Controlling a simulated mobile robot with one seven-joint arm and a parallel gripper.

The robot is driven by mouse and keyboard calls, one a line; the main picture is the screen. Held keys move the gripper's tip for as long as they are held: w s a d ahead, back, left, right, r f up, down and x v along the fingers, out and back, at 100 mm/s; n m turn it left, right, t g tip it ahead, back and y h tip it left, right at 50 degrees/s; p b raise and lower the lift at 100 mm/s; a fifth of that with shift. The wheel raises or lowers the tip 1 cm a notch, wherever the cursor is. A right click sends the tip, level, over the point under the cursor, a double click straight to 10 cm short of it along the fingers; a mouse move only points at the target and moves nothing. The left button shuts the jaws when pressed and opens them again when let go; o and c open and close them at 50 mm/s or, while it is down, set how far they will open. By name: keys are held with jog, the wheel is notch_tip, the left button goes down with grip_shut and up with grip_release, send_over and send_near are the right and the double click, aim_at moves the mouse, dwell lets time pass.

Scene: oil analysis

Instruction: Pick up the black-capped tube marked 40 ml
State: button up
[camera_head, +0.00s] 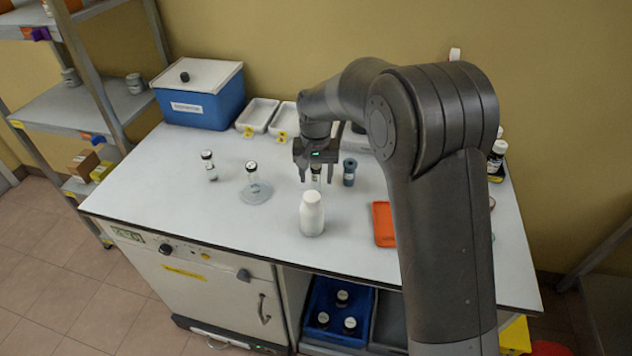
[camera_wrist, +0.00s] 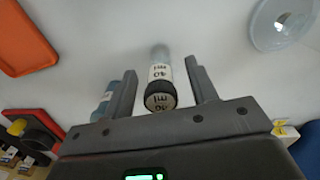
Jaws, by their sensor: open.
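The black-capped tube (camera_wrist: 159,80) marked 40 ml shows in the wrist view, its label facing the camera. It lies between the two open fingers of my gripper (camera_wrist: 161,66), with visible gaps on both sides, so neither finger appears to touch it. In the head view, my gripper (camera_head: 316,180) points down over the table, and the tube (camera_head: 316,171) shows partly between its fingers.
A white bottle (camera_head: 312,214) stands in front of my gripper. A blue-grey vessel (camera_head: 349,173) stands close on the right, also in the wrist view (camera_wrist: 102,104). An orange tray (camera_head: 383,224) lies further right.

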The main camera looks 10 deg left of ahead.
jog(key=shift+f, duration=0.15)
jog(key=c, duration=1.1)
